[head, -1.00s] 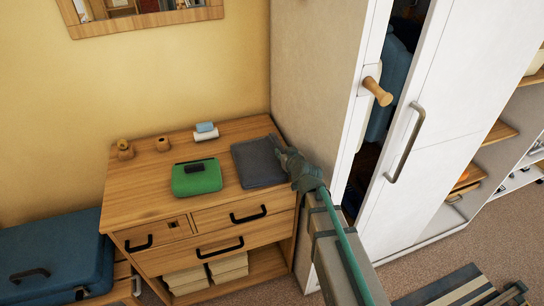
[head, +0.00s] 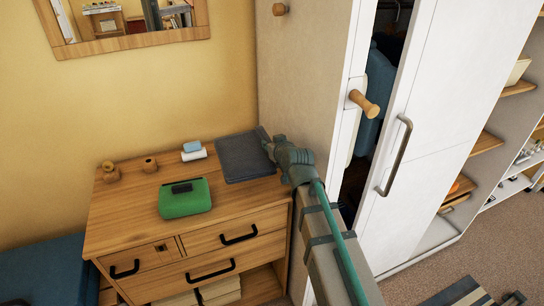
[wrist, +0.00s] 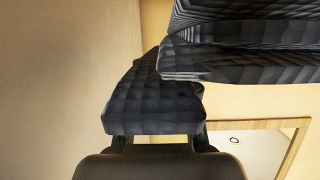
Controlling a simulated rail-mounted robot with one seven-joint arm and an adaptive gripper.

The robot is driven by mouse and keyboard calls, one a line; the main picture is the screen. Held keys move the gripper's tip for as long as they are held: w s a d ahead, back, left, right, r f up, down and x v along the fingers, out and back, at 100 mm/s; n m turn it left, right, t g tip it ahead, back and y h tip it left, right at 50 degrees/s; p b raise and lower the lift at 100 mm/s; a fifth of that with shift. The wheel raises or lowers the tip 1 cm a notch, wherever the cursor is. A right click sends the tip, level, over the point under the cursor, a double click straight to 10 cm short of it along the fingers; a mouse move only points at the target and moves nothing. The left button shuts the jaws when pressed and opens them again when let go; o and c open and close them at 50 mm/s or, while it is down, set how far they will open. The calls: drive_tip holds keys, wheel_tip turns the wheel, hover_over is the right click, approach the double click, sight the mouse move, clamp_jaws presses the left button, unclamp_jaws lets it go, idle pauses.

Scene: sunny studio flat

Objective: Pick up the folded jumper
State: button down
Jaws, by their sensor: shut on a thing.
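The folded jumper (head: 245,157) is a flat, dark blue-grey bundle at the back right of the wooden chest of drawers, in the head view. My gripper (head: 268,148) is shut on its right edge. The jumper appears raised above the chest top, close to the wardrobe's side. In the wrist view the dark, checked cloth of the jumper (wrist: 152,100) fills the middle, between and beyond my fingers, with another thick fold at upper right. My fingertips are mostly hidden by the cloth.
On the chest top (head: 128,211) are a green case (head: 185,197), a blue and a white small item, and two small wooden pieces. A mirror (head: 130,52) hangs behind.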

drive_tip(key=s+a+b, duration=0.2)
drive_tip(key=s+a, duration=0.2)
drive_tip(key=a, duration=0.4)
drive_tip(key=s+a+f+b, duration=0.1)
drive_tip(key=s+a+b, duration=0.2)
drive_tip(key=a, duration=0.6)
drive_tip(key=shift+s+a+b, duration=0.2)
drive_tip(key=shift+s+b, duration=0.15)
drive_tip(key=shift+s, duration=0.35)
drive_tip(key=shift+d+b, duration=0.1)
drive_tip(key=shift+b, duration=0.4)
